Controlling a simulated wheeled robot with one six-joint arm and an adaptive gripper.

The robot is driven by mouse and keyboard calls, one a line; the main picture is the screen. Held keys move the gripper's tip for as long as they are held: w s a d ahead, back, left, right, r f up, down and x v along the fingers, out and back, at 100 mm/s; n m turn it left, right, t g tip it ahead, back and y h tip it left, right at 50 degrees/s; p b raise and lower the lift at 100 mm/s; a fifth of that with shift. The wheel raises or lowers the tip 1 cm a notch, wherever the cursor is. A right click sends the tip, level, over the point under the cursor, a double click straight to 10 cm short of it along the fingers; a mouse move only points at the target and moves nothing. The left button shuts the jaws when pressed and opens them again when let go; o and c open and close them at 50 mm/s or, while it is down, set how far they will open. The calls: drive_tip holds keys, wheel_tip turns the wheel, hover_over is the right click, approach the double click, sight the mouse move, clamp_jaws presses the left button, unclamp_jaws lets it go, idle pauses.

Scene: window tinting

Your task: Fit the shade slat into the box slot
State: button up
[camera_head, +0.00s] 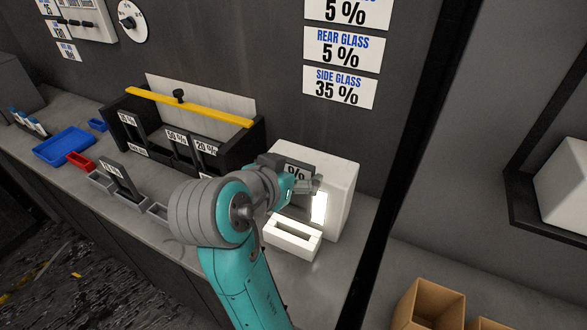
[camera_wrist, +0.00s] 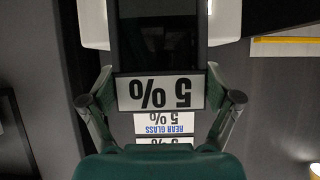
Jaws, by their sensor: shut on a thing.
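My gripper (camera_head: 303,186) is shut on a dark shade slat (camera_head: 297,170), whose white label shows a percent sign. In the wrist view the slat (camera_wrist: 160,45) runs away between the fingers, and its label (camera_wrist: 160,93) reads 5 %, upside down. The gripper and slat are in front of the white box (camera_head: 345,190), which has a bright lit patch on its front. A low white frame with a slot (camera_head: 292,239) stands at the box's foot, below the gripper. The box (camera_wrist: 226,20) also shows behind the slat in the wrist view. My wrist hides part of the slat and box.
A black rack (camera_head: 256,140) with labelled dark slats and a yellow bar stands to the left. Grey holders (camera_head: 102,181), one with a slat upright in it, and a blue tray (camera_head: 64,146) lie farther left. Wall signs (camera_head: 343,50) hang above. Cardboard boxes (camera_head: 428,303) are at lower right.

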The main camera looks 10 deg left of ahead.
hover_over(291, 210)
drive_tip(key=shift+w+f, duration=0.2)
drive_tip(key=shift+f, duration=5.15)
drive_tip(key=o, duration=1)
drive_tip(key=shift+s, duration=0.1)
drive_tip(key=v, duration=1.1)
drive_tip(key=shift+s+r, duration=0.2)
drive_tip(key=shift+s, duration=0.2)
